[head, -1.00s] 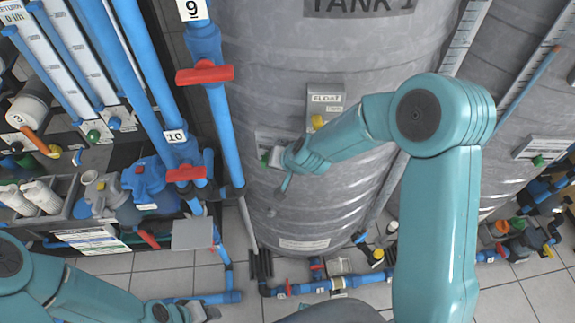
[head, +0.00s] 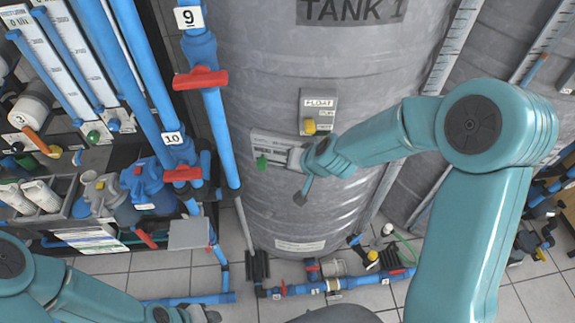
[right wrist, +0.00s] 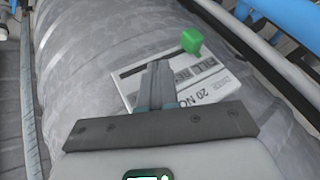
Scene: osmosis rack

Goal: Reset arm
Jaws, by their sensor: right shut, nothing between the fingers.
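My right gripper (head: 294,158) is in front of the grey tank marked TANK 1 (head: 310,70), beside a small plate with a green knob (head: 262,162). In the right wrist view its fingers (right wrist: 160,72) are shut and empty, overlapping a white label (right wrist: 185,75). The green knob (right wrist: 191,41) stands clear of the fingertips there. My left gripper (head: 208,316) is at the bottom edge of the head view, low over the floor. Its fingers are too small and cut off to tell their state.
A FLOAT switch box with a yellow knob (head: 310,126) is above my right gripper on the tank. Blue pipes with red valve handles (head: 201,78) run down on the left. Low blue pipes (head: 330,284) cross the floor at the tank's foot. Tiled floor (head: 535,295) shows at right.

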